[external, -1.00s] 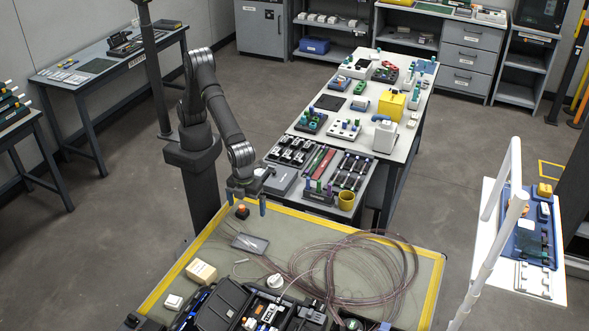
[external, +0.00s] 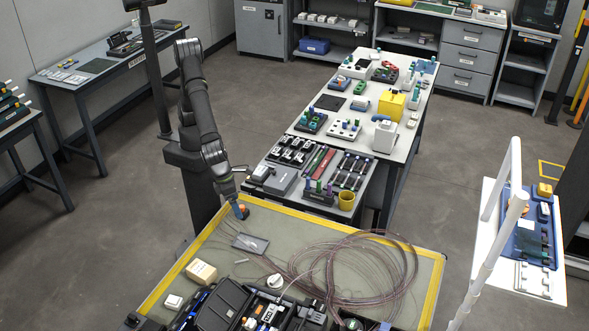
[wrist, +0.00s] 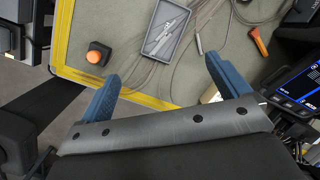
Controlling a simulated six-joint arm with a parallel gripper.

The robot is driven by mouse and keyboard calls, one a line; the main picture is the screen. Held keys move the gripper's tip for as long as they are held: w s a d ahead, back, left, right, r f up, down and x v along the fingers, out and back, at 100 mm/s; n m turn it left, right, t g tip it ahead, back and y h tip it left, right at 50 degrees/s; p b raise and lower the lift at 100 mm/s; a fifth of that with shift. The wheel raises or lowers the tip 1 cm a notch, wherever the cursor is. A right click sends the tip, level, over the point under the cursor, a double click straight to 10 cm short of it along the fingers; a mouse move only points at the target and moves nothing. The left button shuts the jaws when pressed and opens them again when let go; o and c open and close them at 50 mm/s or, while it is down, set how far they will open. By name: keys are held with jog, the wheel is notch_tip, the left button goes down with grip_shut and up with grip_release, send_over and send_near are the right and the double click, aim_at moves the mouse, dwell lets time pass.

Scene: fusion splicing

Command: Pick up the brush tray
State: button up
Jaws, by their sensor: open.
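A small grey rectangular tray (external: 250,243) lies on the green-grey mat near its far left part. In the wrist view the tray (wrist: 151,46) holds slender, pale brush-like tools and lies ahead of the fingers, toward the top centre. My gripper (wrist: 160,71) is open and empty, its two blue fingers spread wide. The tray lies beyond the fingertips, between their lines, and is not gripped. In the external view my gripper (external: 239,208) hangs over the mat's far left corner, beside the orange button, partly hiding it.
The orange button on a black base (wrist: 97,55) stands near the left finger. Loose fibre coils (external: 350,270) spread right of the tray. A cream box (external: 201,272) and black equipment (external: 215,308) stand nearer the front. Yellow tape (wrist: 150,97) edges the mat.

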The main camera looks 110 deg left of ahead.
jog(key=s+m+t, duration=0.2)
jog(key=s+m, duration=0.1)
jog(key=m, duration=0.4)
send_near(251, 244)
jog(key=shift+w+a+f, duration=0.3)
jog(key=shift+w+f, duration=0.05)
jog(key=shift+f, duration=0.2)
jog(key=shift+d+x, duration=0.15)
jog(key=shift+x, duration=1.25)
jog(key=shift+d+x, duration=0.2)
jog(key=shift+x, duration=1.2)
jog(key=c, duration=1.1)
jog(key=shift+r, duration=0.1)
